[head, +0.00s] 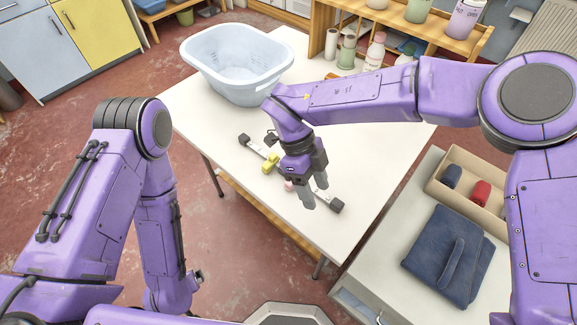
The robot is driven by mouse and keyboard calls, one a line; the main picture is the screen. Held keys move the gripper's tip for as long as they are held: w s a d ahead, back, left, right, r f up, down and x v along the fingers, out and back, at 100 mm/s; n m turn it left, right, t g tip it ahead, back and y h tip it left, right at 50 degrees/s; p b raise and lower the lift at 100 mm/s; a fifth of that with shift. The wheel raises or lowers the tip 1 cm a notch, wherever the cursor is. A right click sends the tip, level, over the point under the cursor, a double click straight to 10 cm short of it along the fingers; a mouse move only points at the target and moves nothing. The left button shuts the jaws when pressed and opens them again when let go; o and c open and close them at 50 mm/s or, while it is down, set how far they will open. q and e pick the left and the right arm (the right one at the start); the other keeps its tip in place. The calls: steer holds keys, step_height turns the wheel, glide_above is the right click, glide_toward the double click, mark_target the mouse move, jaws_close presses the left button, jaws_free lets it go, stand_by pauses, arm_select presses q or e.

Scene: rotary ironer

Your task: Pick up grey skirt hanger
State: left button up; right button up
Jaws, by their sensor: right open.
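The grey skirt hanger (259,150) lies on the white table, a slim bar slanting from upper left to lower right with a dark clip at each end. Its middle is partly hidden by my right gripper (315,195). This gripper points down, open, with its fingers over the hanger's lower right half; I cannot tell whether they touch it. My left gripper (197,277) shows only in small part at the end of my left arm, low and off the table's left side, and its jaws cannot be made out.
A yellow object (270,162) and a small pink object (289,186) are close to the hanger. A pale blue laundry basket (238,65) stands at the table's back left. Bottles (375,51) stand behind. At right, folded blue cloth (448,255) lies beside a cardboard box (470,168).

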steer(key=m+t, duration=0.1)
steer(key=m, duration=0.1)
glide_toward(330, 200)
steer(key=shift+y, duration=0.3)
steer(key=x, duration=0.8)
steer(key=shift+d, duration=0.25)
jaws_close()
